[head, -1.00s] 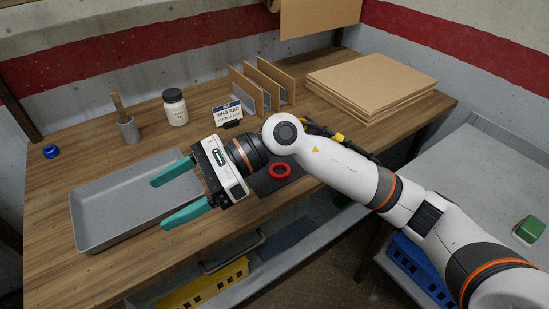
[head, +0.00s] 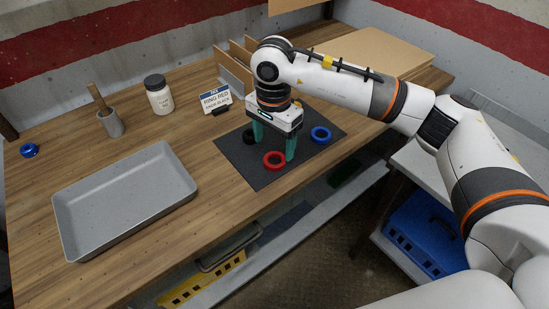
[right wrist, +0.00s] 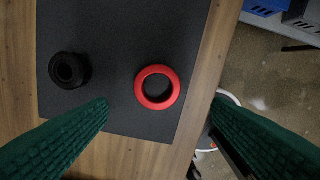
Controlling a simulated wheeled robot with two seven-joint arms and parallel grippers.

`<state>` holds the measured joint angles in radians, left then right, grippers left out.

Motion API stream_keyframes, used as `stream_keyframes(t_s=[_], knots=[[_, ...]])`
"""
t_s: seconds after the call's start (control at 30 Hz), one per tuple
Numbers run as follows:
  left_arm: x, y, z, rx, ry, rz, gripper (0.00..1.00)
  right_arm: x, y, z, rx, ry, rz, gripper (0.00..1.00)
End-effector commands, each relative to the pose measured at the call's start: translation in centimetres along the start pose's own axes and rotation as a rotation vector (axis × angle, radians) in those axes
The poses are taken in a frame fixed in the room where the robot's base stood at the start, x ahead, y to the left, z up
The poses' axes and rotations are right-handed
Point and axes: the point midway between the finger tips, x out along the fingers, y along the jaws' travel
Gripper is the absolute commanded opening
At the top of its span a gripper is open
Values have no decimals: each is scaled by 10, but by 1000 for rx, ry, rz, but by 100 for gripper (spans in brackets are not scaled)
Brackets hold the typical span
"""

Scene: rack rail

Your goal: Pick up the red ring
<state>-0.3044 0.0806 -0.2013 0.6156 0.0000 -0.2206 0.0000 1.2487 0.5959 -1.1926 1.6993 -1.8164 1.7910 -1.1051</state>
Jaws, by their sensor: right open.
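The red ring (head: 274,160) lies flat on the dark mat (head: 262,177) near the table's front edge. In the right wrist view the red ring (right wrist: 158,87) sits ahead of and between the two green fingers, with mat showing through its hole. My right gripper (head: 274,150) points down over the mat beside the ring, its jaws open and empty. It also shows in the right wrist view (right wrist: 160,125), apart from the ring. A black ring (right wrist: 69,70) lies left of the red one, partly hidden by a finger in the head view. My left gripper is not in view.
A blue ring (head: 320,134) lies on the mat's right side. A grey tray (head: 125,245) is at the left front. A label stand (head: 215,100), white jar (head: 160,95) and grey cup (head: 110,123) stand behind. Another blue ring (head: 29,150) is far left.

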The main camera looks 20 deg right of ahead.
Motion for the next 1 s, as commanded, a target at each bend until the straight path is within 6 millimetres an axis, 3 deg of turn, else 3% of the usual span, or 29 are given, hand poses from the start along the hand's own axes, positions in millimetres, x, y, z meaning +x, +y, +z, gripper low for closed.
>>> stream_keyframes(t_s=[0.4, 0.67, 1.0], knots=[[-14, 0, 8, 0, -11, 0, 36, 49, 3, 6, 1, 2, -1, 74], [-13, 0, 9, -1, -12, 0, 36, 53, 3, 6, 0, 1, 1, 74], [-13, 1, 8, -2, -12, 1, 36, 53, 3, 6, 0, 1, 1, 25]])
